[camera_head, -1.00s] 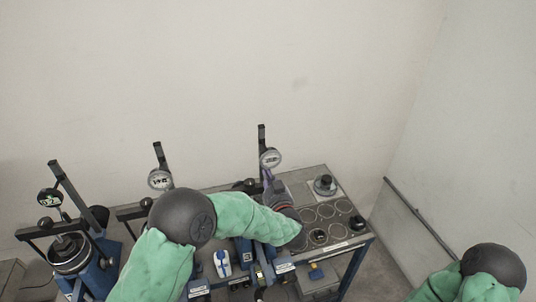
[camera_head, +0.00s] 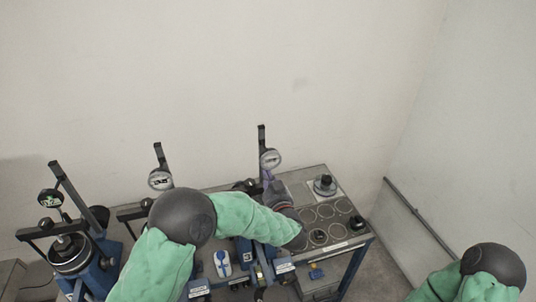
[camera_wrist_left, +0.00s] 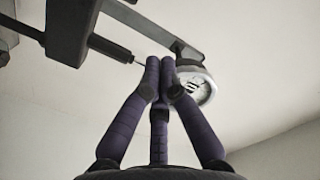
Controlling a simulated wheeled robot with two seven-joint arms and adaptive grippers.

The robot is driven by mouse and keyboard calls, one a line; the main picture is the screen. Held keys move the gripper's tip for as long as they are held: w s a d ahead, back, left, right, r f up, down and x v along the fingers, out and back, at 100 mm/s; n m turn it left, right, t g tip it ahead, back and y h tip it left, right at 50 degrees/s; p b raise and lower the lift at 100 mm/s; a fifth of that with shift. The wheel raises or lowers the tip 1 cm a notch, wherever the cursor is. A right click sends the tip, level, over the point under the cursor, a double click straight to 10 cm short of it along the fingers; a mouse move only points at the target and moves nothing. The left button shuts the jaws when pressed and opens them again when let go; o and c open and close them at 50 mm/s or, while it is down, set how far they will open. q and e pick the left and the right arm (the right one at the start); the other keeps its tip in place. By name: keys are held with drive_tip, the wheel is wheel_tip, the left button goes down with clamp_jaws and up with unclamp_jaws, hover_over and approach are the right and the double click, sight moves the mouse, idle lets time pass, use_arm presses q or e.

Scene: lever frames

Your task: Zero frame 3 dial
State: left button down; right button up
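The frame 3 dial (camera_head: 270,158) is a round white-faced gauge on a dark upright post, the rightmost of the dials in the head view. It also shows in the wrist view (camera_wrist_left: 197,88), just beyond and right of my fingertips. My left gripper (camera_head: 267,177) is just below this dial. In the wrist view its purple fingers (camera_wrist_left: 161,68) are drawn together at the tips, with nothing visible between them. The fingertips overlap the dial's left edge in the picture; I cannot tell whether they touch it. My right gripper is out of view.
Two more dials, a middle one (camera_head: 160,180) and a left one (camera_head: 50,198), stand on similar lever frames. The bench top (camera_head: 297,180) at right has marked circles, a dark knobbed weight (camera_head: 325,185) and a small black piece (camera_head: 318,236). A blue-and-white object (camera_head: 222,264) lies in front.

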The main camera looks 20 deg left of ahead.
use_arm(q)
drive_tip(key=shift+a+r, duration=0.15)
drive_tip(key=shift+r, duration=0.25)
drive_tip(key=shift+s+a+r, duration=0.15)
drive_tip(key=shift+a, duration=0.05)
drive_tip(key=f+p+v, duration=0.1)
drive_tip(key=v, duration=0.5)
drive_tip(key=shift+s, duration=0.2)
drive_tip(key=shift+a+f, duration=0.1)
drive_tip(key=shift+f, duration=0.05)
idle(0.4)
